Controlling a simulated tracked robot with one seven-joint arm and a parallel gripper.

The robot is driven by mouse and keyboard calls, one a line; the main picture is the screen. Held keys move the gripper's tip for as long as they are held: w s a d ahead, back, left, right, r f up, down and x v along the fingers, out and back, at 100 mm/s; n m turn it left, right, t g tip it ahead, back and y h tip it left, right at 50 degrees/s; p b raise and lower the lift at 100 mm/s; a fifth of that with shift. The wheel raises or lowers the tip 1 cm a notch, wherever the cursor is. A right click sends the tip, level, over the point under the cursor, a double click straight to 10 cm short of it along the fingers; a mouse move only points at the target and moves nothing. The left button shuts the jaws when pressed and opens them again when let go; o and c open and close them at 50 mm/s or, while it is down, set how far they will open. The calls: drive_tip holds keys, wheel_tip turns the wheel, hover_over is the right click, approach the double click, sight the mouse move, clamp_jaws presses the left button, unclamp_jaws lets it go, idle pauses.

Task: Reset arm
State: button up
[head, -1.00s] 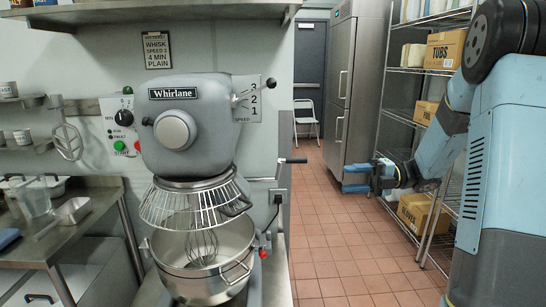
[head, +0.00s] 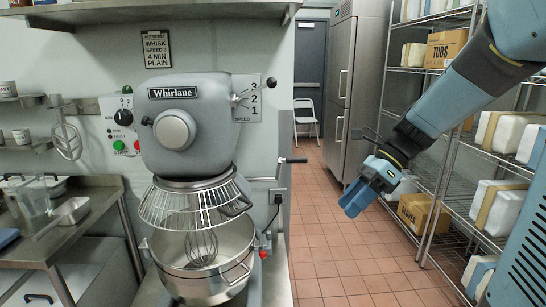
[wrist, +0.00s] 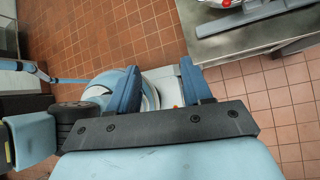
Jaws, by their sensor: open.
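My gripper (head: 361,191) hangs in free air to the right of the mixer in the head view, pointing down and left above the tiled floor. In the wrist view my gripper (wrist: 160,85) shows its two blue fingers spread apart with nothing held between them. The grey Whirlane mixer (head: 187,125) stands at centre left in the head view, well apart from my gripper. Its steel bowl (head: 207,262) holds a wire whisk (head: 202,246), with a wire guard (head: 190,204) above.
Wire shelving (head: 455,146) with boxes stands on the right, behind my arm. A steel fridge (head: 355,90) and a folding chair (head: 306,117) are at the back. A steel table (head: 92,226) is at left. The tiled floor (head: 325,240) between mixer and shelves is clear.

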drive_tip(key=s+d+r+n+t+h, duration=0.2)
drive_tip(key=s+d+n+t+h, duration=0.1)
drive_tip(key=n, duration=0.6)
drive_tip(key=s+d+r+n+t+h, duration=0.2)
drive_tip(key=s+d+n+t+h, duration=0.1)
drive_tip(key=s+n, duration=0.4)
drive_tip(key=n+t+h, duration=0.1)
drive_tip(key=n+h, duration=0.1)
drive_tip(key=n, duration=0.1)
drive_tip(key=shift+s+d, duration=0.2)
idle(0.8)
